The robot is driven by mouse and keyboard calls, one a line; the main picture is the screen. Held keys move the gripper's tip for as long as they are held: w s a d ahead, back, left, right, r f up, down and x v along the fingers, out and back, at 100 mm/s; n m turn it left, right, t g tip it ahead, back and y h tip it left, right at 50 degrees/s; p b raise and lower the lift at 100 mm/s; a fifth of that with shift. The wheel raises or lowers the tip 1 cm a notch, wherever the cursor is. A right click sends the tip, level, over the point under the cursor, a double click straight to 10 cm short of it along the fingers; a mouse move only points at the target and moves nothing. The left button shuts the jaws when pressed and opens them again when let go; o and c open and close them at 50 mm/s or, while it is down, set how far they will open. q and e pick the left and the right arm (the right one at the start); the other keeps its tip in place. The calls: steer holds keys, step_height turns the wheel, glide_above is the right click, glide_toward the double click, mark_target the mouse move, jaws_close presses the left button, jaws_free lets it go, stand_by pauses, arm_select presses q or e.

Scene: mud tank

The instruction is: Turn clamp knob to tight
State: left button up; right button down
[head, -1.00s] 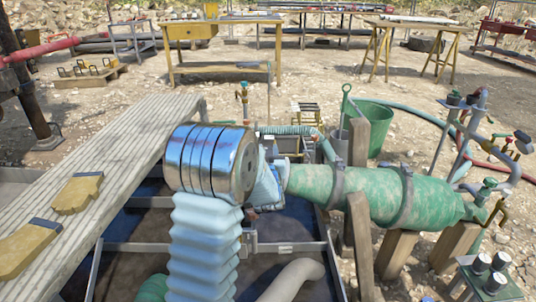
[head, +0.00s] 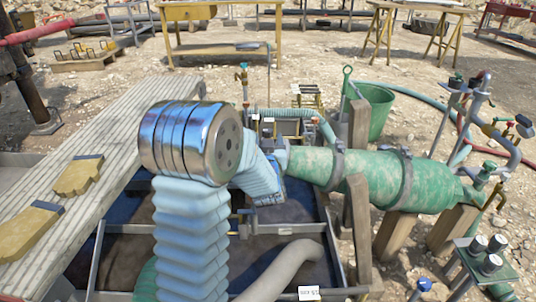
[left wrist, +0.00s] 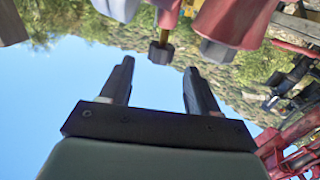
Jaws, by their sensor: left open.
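My left gripper (left wrist: 158,72) shows in the left wrist view with its two dark fingers spread apart and nothing between them. A dark knob (left wrist: 161,52) on a short brass-coloured stem hangs just beyond the fingertips, roughly in line with the gap and apart from both fingers. It could be the clamp knob, but I cannot tell its setting. In the head view my left arm's silver joint and pale blue sleeve hide most of that gripper, near the narrow end of a green cylinder (head: 372,178). Dark clamp bands (head: 405,180) ring this cylinder. My right gripper does not show.
A plank walkway (head: 120,135) with yellow gloves lies at left over the dark tank. Wooden posts (head: 357,190) stand beside the cylinder. Pipes with valves (head: 497,130) and a stand with silver knobs (head: 488,258) are at right. A green tub (head: 378,112) stands behind.

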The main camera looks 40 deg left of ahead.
arm_select(q)
steer(key=v, duration=1)
steer(key=shift+b, duration=0.45)
